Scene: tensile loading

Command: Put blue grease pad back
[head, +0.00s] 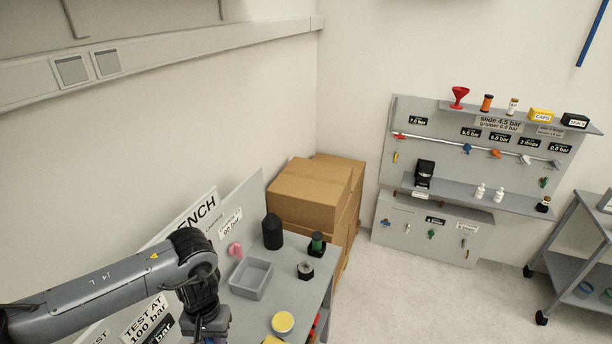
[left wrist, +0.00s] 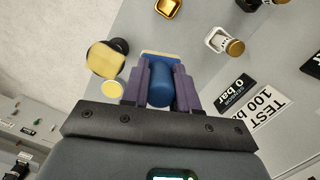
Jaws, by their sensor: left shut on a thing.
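My left gripper (left wrist: 161,72) has its two purple fingers shut on a blue, rounded, cylinder-like piece, which looks like the blue grease pad (left wrist: 160,90). A pale, flat edge shows just beyond the pad, between the fingertips; I cannot tell whether it belongs to the pad. In the head view my left arm comes in from the left, and its wrist hangs over the near part of the grey bench (head: 310,290). The fingers and the pad are mostly hidden or cut off there. My right gripper is in neither view.
On the bench are a grey open bin (head: 251,279), a black bottle-shaped thing (head: 272,232), a green-topped spool (head: 317,243), a dark round fitting (head: 305,270) and a yellow round pad (head: 282,322). Cardboard boxes (head: 310,190) stand behind. A tan-topped black thing (left wrist: 103,60) is near the fingers.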

